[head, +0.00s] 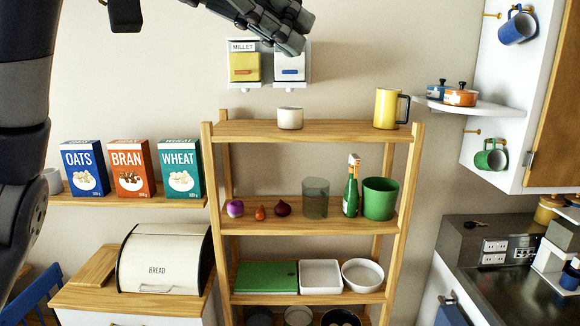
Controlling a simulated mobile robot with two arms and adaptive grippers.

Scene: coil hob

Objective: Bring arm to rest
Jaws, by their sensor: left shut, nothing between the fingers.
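My left gripper (298,33) is at the top middle of the head view, in front of the wall-mounted dispenser box. Its dark fingers point right and slightly down and are shut with nothing between them. It appears above the top shelf and the white cup, apart from both. My left arm (22,130) fills the left edge of the view. My right gripper is not in view.
The wooden shelf unit (345,131) holds a white cup (290,118) and yellow mug (388,108) on top. Cereal boxes (131,168) stand on the left shelf above a bread bin (165,258). A white cabinet (500,95) with hanging mugs is at right.

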